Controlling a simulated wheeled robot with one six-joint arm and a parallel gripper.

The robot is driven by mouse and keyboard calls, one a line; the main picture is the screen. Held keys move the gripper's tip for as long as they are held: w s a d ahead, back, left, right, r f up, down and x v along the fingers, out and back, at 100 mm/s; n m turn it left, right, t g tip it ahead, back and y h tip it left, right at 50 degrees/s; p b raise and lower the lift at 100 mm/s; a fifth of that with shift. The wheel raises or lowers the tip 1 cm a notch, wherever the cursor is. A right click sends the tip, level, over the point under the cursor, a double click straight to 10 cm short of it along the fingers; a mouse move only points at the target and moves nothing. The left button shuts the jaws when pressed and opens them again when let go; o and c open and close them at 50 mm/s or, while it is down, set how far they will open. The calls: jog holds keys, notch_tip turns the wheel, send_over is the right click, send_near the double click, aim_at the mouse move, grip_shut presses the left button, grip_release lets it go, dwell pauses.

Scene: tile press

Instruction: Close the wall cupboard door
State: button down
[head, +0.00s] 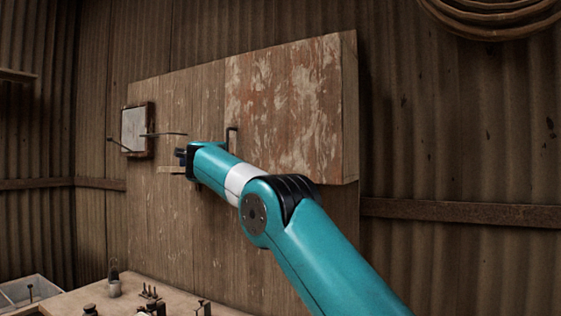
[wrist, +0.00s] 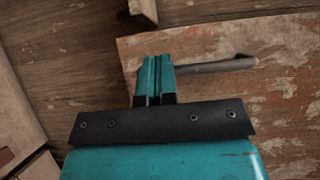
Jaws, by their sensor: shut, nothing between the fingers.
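The wall cupboard door (head: 285,95), with peeling reddish paint, is on the upper right of the plank board in the head view. Its front looks flush with the cupboard body (head: 350,105), with no clear gap showing. A dark bar handle (head: 232,136) is at its lower left edge; it also shows in the wrist view (wrist: 215,66). My gripper (head: 183,157) is shut and empty, left of and below the handle in the head view. In the wrist view its closed fingers (wrist: 155,75) overlap the handle's left end; I cannot tell whether they touch.
A framed panel (head: 137,130) with thin rods is on the board at left. A small wooden ledge (head: 172,169) is just below my gripper. A bench (head: 150,294) with small tools and a grey bin (head: 30,289) are below. Coiled hoops (head: 490,15) hang upper right.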

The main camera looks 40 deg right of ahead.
jog(key=s+a+b, duration=0.2)
jog(key=s+a, duration=0.1)
jog(key=a, duration=1.1)
jog(key=s+a+f+n+g+y+b, duration=0.1)
jog(key=s+a+f+n+y, duration=0.1)
jog(key=a+f+n+y, duration=0.3)
jog(key=s+f+n+y+b, duration=0.1)
jog(key=s+f+n+y, duration=0.1)
jog(key=n, duration=0.4)
jog(key=s+a+f+n+g+y+b, duration=0.1)
jog(key=s+f+n+g, duration=0.3)
jog(key=s, duration=1.1)
jog(key=s+a+f+n+g+y+b, duration=0.1)
jog(key=s+a+f+n+g+y, duration=0.1)
jog(key=s+f+n+g, duration=0.3)
jog(key=s+a+f+n+g+y+b, duration=0.1)
jog(key=s+f+n+g, duration=0.4)
jog(key=s+f+n, duration=0.6)
jog(key=s+f+y, duration=0.1)
jog(key=s+f, duration=0.3)
jog(key=s, duration=0.4)
jog(key=s+a+f+y, duration=0.1)
jog(key=s+f, duration=0.3)
jog(key=s, duration=0.3)
jog(key=shift+s+a+n+y, duration=0.25)
jog(key=shift+s+n+y, duration=0.05)
jog(key=shift+s, duration=0.1)
